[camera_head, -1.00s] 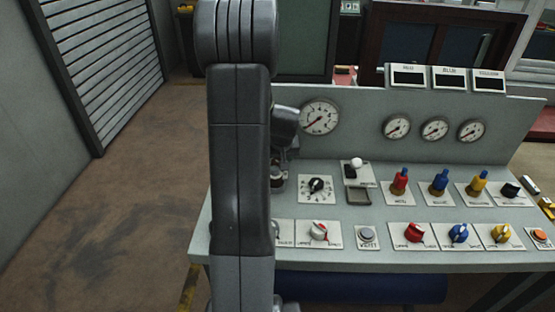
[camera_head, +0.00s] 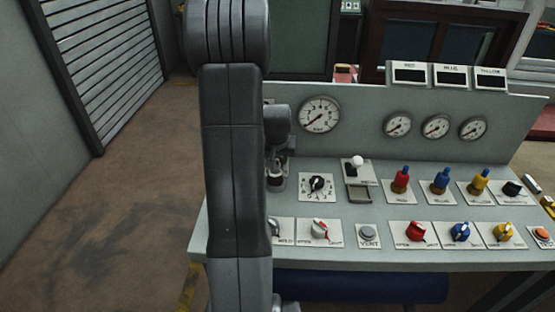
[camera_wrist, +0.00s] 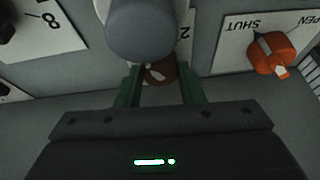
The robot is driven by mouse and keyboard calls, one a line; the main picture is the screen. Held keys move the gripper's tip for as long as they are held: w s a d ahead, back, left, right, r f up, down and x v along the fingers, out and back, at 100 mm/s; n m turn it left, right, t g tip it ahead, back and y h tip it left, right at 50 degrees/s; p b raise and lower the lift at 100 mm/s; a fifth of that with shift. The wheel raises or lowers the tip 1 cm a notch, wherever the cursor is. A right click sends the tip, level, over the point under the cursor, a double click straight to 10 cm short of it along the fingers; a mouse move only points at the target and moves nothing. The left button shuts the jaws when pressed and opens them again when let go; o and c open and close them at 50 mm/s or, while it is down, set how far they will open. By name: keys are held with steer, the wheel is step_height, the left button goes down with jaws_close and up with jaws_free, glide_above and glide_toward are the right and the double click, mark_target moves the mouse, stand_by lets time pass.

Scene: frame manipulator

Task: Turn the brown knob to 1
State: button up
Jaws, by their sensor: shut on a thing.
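The brown knob (camera_wrist: 160,73) is in the upper middle of the wrist view, partly covered by a rounded grey part above it. My gripper (camera_wrist: 159,84) has its two dark green fingers on either side of the knob and is shut on it. A white plate with a "2" (camera_wrist: 185,42) shows beside the knob; the other marks of this dial and the knob's pointer setting are hidden or unclear. In the head view my arm hides the knob and the fingers.
An orange knob (camera_wrist: 272,52) on a SHUT/OPEN plate sits to the right in the wrist view; a plate marked 8 (camera_wrist: 48,20) is at upper left. In the head view the console (camera_head: 330,262) carries a black dial (camera_head: 317,184), gauges and several coloured knobs and switches.

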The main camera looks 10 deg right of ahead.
steer(key=m+b, duration=0.1)
steer(key=b, duration=0.1)
steer(key=m+h+b, duration=0.1)
steer(key=m+b, duration=0.1)
steer(key=shift+a+f, duration=0.15)
steer(key=shift+f, duration=0.15)
steer(key=m+b, duration=0.1)
steer(key=b, duration=0.1)
steer(key=shift+w+m+g+h+b, duration=0.1)
steer(key=shift+m+g+h+b, duration=0.2)
steer(key=shift+m+h+b, duration=0.1)
steer(key=shift+r+m+b, duration=0.25)
steer(key=shift+m+b, duration=0.35)
steer(key=o, duration=1)
steer(key=shift+a+r, duration=0.1)
steer(key=shift+r, duration=0.05)
steer(key=v, duration=1.3)
steer(key=shift+a+r, duration=0.2)
steer(key=shift+r, duration=0.15)
steer(key=shift+w+f, duration=0.1)
steer(key=shift+w, duration=0.05)
